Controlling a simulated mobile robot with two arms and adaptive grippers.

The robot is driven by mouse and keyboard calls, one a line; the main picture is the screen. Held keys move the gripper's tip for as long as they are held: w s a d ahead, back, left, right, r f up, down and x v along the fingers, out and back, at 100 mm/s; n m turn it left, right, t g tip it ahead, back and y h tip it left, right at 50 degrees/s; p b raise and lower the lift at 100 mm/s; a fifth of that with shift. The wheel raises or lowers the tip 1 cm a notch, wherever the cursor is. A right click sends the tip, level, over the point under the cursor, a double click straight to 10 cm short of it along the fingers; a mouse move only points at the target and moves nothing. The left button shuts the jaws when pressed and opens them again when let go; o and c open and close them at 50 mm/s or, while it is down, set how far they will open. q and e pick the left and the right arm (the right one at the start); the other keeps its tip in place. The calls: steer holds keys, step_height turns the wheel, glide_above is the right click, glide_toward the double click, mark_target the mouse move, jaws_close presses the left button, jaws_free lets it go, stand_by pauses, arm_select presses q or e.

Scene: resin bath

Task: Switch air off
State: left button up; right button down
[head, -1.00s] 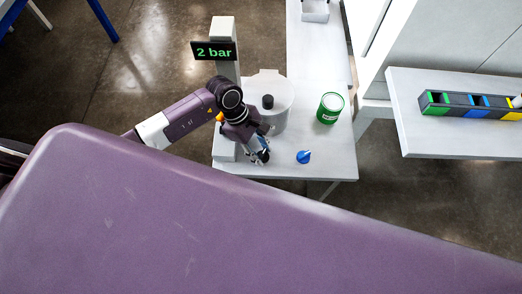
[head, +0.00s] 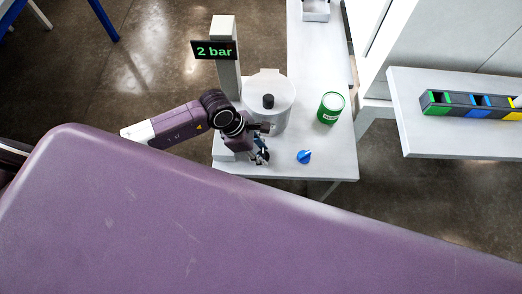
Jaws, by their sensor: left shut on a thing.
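A black display (head: 214,50) on a light grey post reads "2 bar" in green. A grey pot (head: 286,104) with a lid and a black knob (head: 268,101) stands on the white table beside the post. My left gripper (head: 262,157) is low in front of the pot, near the table's front edge. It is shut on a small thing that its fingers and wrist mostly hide. I cannot make out an air switch or valve. My right gripper is not in view.
A blue cone-shaped thing (head: 304,157) lies on the table just right of my left gripper. A green can (head: 331,107) stands right of the pot. A bin row (head: 462,105) with green, blue and yellow parts sits on the right-hand table.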

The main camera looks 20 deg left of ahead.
arm_select(q)
steer(key=o, duration=1.2)
steer(key=shift+c, duration=0.2)
steer(key=v, duration=1.2)
